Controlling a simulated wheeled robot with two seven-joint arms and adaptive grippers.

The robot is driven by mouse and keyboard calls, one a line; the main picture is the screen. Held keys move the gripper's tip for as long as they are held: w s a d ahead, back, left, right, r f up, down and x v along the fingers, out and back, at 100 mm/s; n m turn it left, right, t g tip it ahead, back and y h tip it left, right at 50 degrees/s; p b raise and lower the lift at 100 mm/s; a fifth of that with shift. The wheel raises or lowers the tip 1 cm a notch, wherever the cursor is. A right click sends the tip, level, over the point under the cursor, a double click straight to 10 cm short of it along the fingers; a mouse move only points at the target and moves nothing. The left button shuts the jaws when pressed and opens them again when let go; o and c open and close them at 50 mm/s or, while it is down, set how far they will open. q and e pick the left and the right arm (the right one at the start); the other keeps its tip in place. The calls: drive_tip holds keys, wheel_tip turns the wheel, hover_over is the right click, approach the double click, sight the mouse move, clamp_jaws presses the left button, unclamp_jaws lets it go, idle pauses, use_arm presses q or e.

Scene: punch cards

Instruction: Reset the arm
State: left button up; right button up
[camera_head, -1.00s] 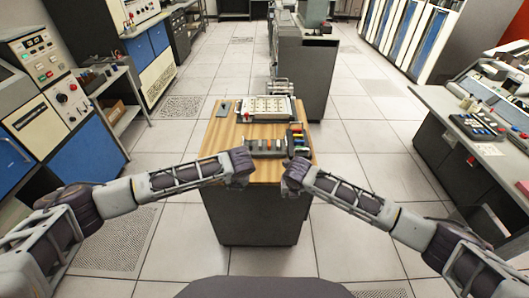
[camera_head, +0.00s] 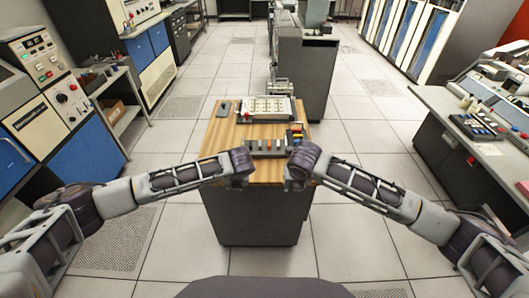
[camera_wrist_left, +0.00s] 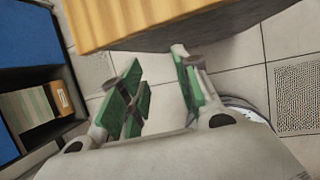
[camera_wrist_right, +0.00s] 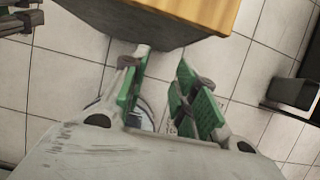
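My right gripper (camera_head: 292,187) hangs at the near right edge of the wooden-topped table (camera_head: 218,138). In the right wrist view its two green-padded fingers (camera_wrist_right: 160,90) are apart, with only floor seen between them. My left gripper (camera_head: 236,184) hangs at the near left edge of the same table, mostly hidden by its wrist in the head view. In the left wrist view its green-padded fingers (camera_wrist_left: 160,92) are also apart and empty. Both arms reach inward from the sides, roughly mirrored.
On the table are a card tray device (camera_head: 266,107), a grey block with colored parts (camera_head: 265,149) and a small grey item (camera_head: 223,108). A control console (camera_head: 45,70) stands left, a desk with a keypad (camera_head: 476,127) right. Tiled floor is open around the table.

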drive_tip(key=shift+s+r, duration=0.25)
drive_tip(key=shift+r, duration=0.3)
